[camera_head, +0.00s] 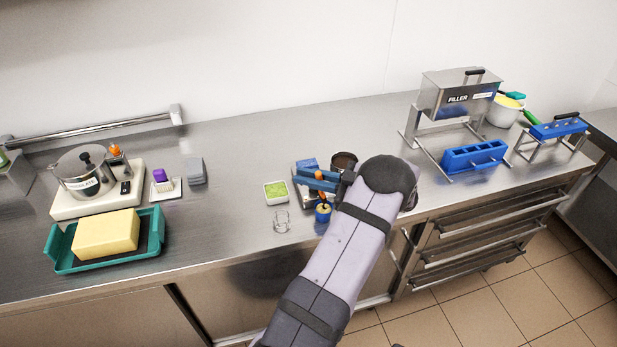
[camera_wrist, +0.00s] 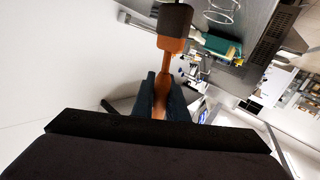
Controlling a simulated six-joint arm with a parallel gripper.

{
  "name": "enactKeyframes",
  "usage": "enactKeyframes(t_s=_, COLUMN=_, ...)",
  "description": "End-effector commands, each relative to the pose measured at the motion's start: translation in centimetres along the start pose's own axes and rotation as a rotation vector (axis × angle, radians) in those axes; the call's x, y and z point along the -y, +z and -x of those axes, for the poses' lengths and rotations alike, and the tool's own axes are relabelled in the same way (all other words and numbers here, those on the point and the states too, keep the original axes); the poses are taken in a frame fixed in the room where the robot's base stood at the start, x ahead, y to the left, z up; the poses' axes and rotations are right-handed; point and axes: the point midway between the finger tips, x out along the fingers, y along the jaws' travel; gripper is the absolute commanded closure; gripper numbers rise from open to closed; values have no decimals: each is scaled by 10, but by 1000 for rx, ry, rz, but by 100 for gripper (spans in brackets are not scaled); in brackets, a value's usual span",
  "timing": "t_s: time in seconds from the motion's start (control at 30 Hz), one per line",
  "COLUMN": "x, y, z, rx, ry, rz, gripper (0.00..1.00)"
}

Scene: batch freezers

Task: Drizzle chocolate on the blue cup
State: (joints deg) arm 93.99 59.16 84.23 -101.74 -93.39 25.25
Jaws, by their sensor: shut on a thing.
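My gripper (camera_head: 319,180) has blue fingers shut on an orange-handled tool (camera_wrist: 162,92). In the wrist view the tool has a dark brown block-like end (camera_wrist: 174,18); its orange part also shows between the fingers in the head view (camera_head: 320,174). The small blue cup (camera_head: 323,217) stands on the counter just below the gripper in the head view, with something yellow-orange at its top. I cannot tell whether the tool touches the cup. A steel pot labelled chocolate (camera_head: 82,172) stands at the left on a white base, with an orange-topped item beside it.
A green-filled dish (camera_head: 276,192) and a clear glass (camera_head: 281,221) stand left of the cup. A dark round container (camera_head: 344,161) is behind my gripper. A teal tray (camera_head: 62,262) bears a yellow block. The filler (camera_head: 457,97) and blue molds (camera_head: 475,158) stand right.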

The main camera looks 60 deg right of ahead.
Motion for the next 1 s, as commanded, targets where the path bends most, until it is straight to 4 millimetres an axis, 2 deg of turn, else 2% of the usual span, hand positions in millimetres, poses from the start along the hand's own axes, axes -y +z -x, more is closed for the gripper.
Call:
enactKeyframes(t_s=0.43, x=0, y=0, z=-3, rx=0, ry=0, rz=0, gripper=100)
enactKeyframes(t_s=1.0, x=0, y=1, z=11, rx=0, ry=-1, rz=1, gripper=100)
